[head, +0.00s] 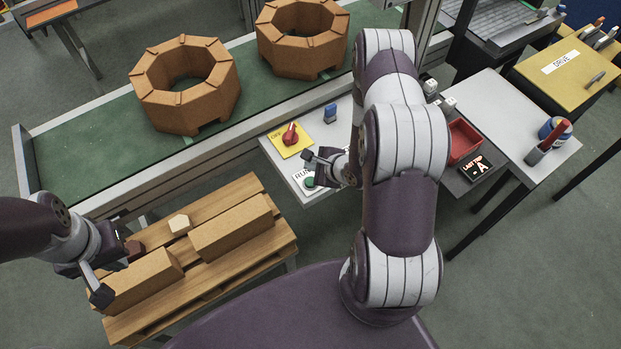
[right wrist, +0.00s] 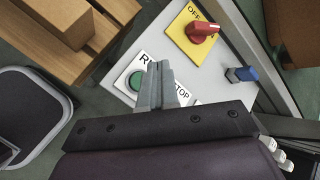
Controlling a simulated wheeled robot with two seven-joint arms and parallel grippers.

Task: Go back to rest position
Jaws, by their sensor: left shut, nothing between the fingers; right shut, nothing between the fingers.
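My left gripper (head: 103,285) is shut and empty, over the left end of the pallet, close to a long brick; I cannot tell if they touch. My right gripper (head: 312,168) is shut and empty above the control panel, close to the green RUN button (head: 310,182). In the right wrist view its closed fingers (right wrist: 158,88) lie over the RUN/STOP label beside the green button (right wrist: 137,80). A red knob (head: 290,135) on a yellow plate and a blue switch (head: 330,113) stand further back on the panel.
A wooden pallet (head: 245,188) carries long bricks (head: 232,228) and smaller blocks. Behind it, a green conveyor (head: 80,150) bears two brick rings (head: 186,85). On the right are a red tray (head: 464,139), a lit display (head: 477,168) and a white table (head: 500,95).

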